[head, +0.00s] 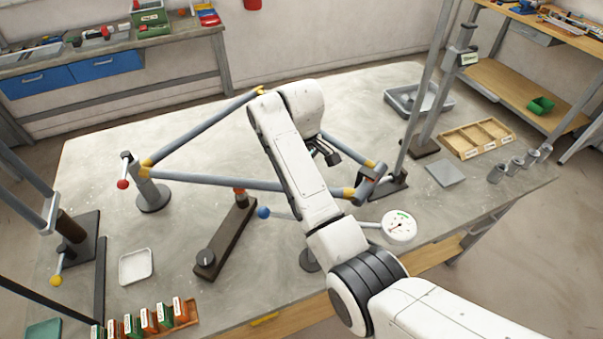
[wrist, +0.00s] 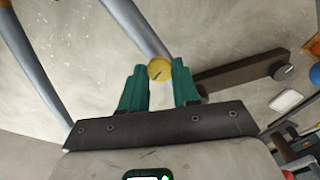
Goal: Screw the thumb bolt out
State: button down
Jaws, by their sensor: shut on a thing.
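The thumb bolt, seen as a round yellow head (wrist: 160,69) with a dark line across it, sits between the two green fingers of my gripper (wrist: 160,82) in the wrist view. The fingers are shut on it from either side. It lies at the end of a grey tube (wrist: 133,26). In the head view my arm covers part of the tube frame (head: 222,181), and the fingertips and bolt cannot be made out there. The frame has yellow joints and rests on a left post (head: 152,194) and a right clamp (head: 371,184).
A brown bar with a dark knob (head: 224,240) and a white tray (head: 136,266) lie left of my arm. A blue ball (head: 263,212) and a white dial (head: 399,226) are close to it. A grey bin (head: 418,101) stands at the back right.

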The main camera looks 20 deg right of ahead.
jog(key=shift+f, duration=0.1)
jog(key=c, duration=0.8)
grip_release()
jog(key=shift+w+r, duration=0.15)
jog(key=shift+r, duration=1.05)
jog(key=shift+w+r, duration=0.1)
jog(key=shift+r, duration=1.05)
jog(key=shift+s+a+r, duration=0.15)
jog(key=shift+s+r, duration=0.05)
jog(key=shift+r, duration=2.85)
